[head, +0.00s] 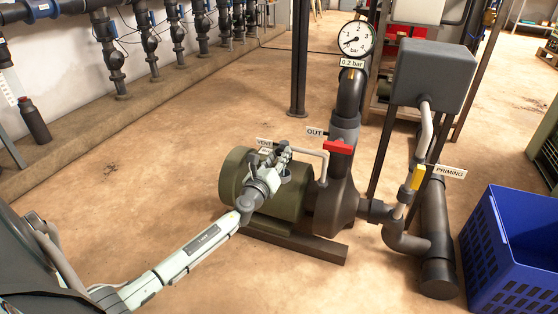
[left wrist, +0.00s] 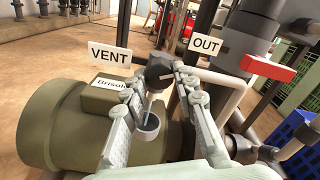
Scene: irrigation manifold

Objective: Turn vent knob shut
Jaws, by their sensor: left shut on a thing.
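The vent knob (left wrist: 158,70) is a small dark round knob near the "VENT" label (left wrist: 110,53) in the left wrist view. My left gripper (left wrist: 160,75) has one finger on each side of it and is shut on it. In the head view my left gripper (head: 281,154) reaches over the olive-green pump motor (head: 237,172), and its fingers largely hide the knob. A small grey cup (left wrist: 147,125) with a dark inside sits below the knob, between the fingers. The knob's turn position cannot be told. My right gripper is not in view.
A red handle (head: 340,146) at the "OUT" label stands right of the gripper, with a light pipe (head: 312,153) between. A pressure gauge (head: 357,39) stands above its "0.2 bar" tag. A yellow handle (head: 418,177) and blue crate (head: 508,250) are at right. Floor at left is mostly clear.

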